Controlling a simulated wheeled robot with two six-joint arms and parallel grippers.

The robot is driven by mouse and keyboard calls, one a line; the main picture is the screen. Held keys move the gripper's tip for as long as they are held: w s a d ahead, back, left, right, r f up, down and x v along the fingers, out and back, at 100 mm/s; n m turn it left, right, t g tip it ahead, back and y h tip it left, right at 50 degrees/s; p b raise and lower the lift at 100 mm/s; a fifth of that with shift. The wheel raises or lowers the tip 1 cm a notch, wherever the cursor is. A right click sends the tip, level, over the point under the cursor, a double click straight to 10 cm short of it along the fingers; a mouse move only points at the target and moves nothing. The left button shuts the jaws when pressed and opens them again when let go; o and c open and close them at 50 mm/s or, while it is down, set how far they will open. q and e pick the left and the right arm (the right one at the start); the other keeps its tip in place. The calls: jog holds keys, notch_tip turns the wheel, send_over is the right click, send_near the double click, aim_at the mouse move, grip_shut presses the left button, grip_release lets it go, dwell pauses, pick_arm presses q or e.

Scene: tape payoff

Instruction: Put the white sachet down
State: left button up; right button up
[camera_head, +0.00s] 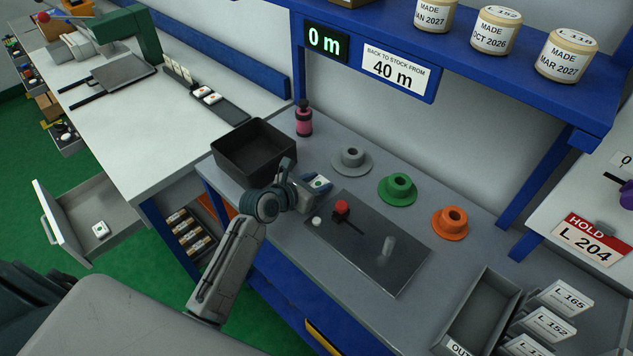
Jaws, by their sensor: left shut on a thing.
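A white sachet (320,181) with a small green and dark mark is at the tip of my left gripper (308,193). The left gripper is shut on it, just over the grey bench, right of the black bin and near the dark plate's upper left corner. The fingers partly hide the sachet, and I cannot tell whether it touches the bench. My right gripper is not in view.
A black open bin (254,150) stands left of the gripper. A dark plate (370,243) with a red knob (342,207) lies in front. Grey (351,160), green (397,189) and orange (450,222) hubs stand behind it. An open drawer (75,235) holds another white item.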

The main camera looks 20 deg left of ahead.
pick_arm(q)
jog(key=o, duration=1)
jog(key=shift+f, duration=0.1)
jog(key=shift+c, duration=0.2)
